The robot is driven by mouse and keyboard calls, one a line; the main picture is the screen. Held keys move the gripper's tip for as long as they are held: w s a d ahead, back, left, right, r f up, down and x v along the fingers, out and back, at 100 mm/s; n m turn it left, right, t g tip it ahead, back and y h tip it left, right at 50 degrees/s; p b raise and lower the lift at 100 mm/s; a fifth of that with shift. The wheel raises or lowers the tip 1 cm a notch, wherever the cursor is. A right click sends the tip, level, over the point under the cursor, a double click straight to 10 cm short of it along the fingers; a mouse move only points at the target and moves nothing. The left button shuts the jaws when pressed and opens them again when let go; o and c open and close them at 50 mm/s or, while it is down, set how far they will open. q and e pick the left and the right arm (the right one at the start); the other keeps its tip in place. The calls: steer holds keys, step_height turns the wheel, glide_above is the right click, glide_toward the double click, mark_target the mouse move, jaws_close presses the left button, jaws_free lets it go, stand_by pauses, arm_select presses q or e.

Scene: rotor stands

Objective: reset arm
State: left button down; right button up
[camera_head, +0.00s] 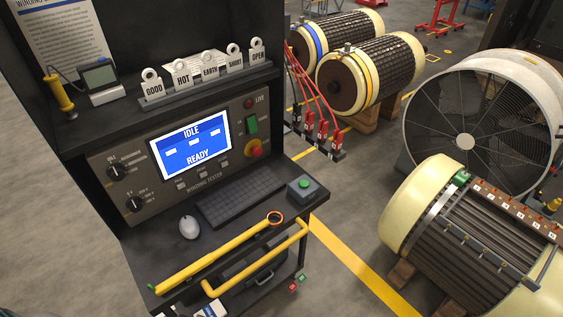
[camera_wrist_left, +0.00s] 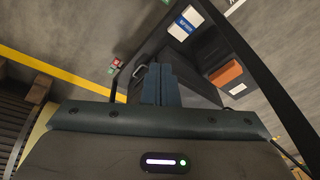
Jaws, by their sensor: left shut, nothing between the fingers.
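My left gripper (camera_wrist_left: 160,84) shows in the left wrist view with its two fingers pressed together and nothing between them. It hangs in front of the dark lower part of the test cart, apart from it as far as I can tell. The head view shows neither gripper. The winding tester (camera_head: 160,185) stands at the left of the head view, its screen (camera_head: 191,144) reading IDLE and READY.
A rotor (camera_head: 490,245) and a large fan (camera_head: 465,140) stand at the right. Floor lies between desk and rotor.

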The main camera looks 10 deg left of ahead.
arm_select(q)
steer(key=s+f+b, duration=0.1)
steer(key=s+f, duration=0.5)
steer(key=f, duration=0.4)
steer(key=s+a+f+g+b, duration=0.1)
steer(key=s+f+b, duration=0.1)
steer(key=s+f, duration=0.5)
steer(key=s+f+b, duration=0.2)
steer(key=s+f, duration=0.5)
steer(key=f, duration=0.6)
steer(key=shift+a+f, duration=0.25)
steer(key=shift+a, duration=0.1)
steer(key=shift+s, duration=0.1)
